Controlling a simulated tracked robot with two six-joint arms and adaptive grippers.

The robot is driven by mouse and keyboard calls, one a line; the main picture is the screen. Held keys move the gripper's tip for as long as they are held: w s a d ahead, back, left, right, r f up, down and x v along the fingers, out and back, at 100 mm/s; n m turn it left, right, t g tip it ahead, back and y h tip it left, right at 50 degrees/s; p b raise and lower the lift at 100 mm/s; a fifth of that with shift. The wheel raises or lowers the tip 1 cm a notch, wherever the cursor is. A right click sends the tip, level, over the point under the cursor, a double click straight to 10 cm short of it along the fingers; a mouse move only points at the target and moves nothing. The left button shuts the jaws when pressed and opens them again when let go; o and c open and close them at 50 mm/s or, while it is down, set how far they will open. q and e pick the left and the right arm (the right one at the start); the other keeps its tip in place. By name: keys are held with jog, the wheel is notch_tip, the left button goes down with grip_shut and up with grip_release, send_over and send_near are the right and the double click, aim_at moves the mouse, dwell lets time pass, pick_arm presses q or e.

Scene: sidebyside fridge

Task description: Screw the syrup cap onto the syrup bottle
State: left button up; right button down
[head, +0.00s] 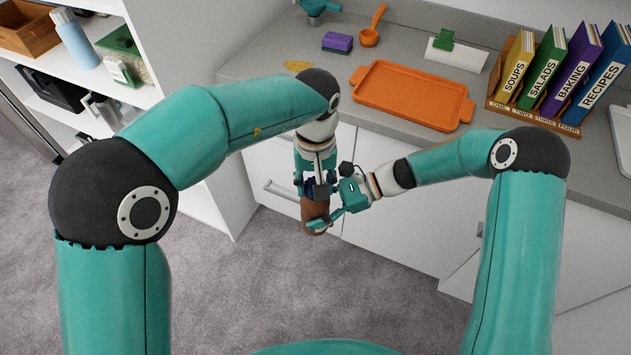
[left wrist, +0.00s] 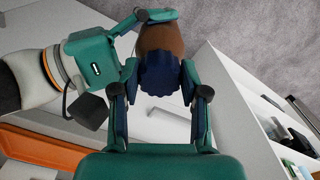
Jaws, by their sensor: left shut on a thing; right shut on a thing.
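The syrup bottle (head: 313,208) is brown and held in the air in front of the counter. My right gripper (head: 322,222) is shut on its body from the right; it also shows in the left wrist view (left wrist: 152,17). The syrup cap (left wrist: 160,76) is dark blue with a ridged edge. My left gripper (left wrist: 160,70) is shut on it, one finger on each side. In the left wrist view the cap lines up with the bottle (left wrist: 160,38) behind it and covers its neck. Whether the threads are engaged is hidden.
The grey counter holds an orange tray (head: 412,95), a purple sponge (head: 337,42), an orange scoop (head: 371,34) and a rack of books (head: 530,110). White shelves (head: 140,95) stand at left. The floor (head: 260,290) below the bottle is clear.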

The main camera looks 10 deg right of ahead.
pick_arm(q)
jog(key=m, duration=0.4)
jog(key=shift+w+a+m, duration=0.1)
jog(key=shift+a+m, duration=0.05)
jog(key=shift+m, duration=0.25)
jog(key=o, duration=0.8)
jog(key=shift+o, duration=0.2)
jog(key=shift+r, duration=2.3)
jog(key=shift+c, duration=0.4)
